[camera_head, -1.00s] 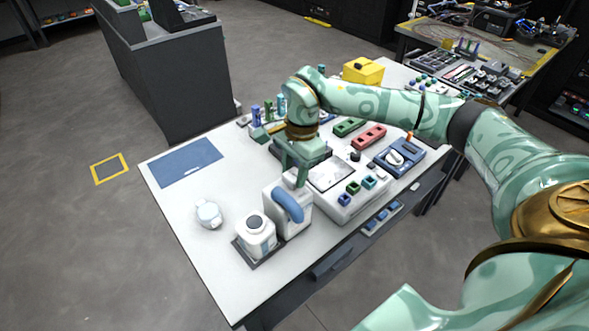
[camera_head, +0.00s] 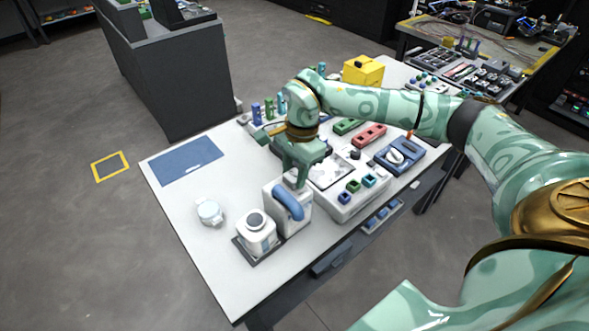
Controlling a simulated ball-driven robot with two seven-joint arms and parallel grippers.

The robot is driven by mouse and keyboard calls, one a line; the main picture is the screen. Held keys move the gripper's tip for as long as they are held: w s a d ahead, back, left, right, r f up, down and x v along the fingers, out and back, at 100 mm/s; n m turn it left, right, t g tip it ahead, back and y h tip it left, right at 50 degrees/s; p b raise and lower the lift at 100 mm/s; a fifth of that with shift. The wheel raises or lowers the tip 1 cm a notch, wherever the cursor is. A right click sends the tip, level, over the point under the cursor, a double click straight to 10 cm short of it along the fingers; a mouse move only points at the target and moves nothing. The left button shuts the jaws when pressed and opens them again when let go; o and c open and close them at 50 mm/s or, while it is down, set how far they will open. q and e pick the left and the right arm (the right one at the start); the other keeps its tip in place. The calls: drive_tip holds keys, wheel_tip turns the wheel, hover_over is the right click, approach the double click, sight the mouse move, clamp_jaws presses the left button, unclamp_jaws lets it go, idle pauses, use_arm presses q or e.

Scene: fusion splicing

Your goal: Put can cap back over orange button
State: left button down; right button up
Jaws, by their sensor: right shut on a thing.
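My right gripper (camera_head: 299,179) points down just behind the top of a white box-like holder with a blue curved handle (camera_head: 290,204). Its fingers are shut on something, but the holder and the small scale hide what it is. I cannot make out a can cap for certain. A small orange piece (camera_head: 410,136) stands upright at the blue device; I cannot tell whether it is the orange button. My left gripper is not in view.
A blue mat (camera_head: 186,162) lies at the table's left. A yellow case (camera_head: 363,71) stands at the back. The front left table is clear.

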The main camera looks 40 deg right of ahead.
drive_tip(key=shift+f, duration=0.4)
idle(0.3)
drive_tip(key=o, duration=1)
wheel_tip(320, 180, up, 6)
drive_tip(key=p, duration=0.5)
drive_tip(key=shift+r, duration=0.15)
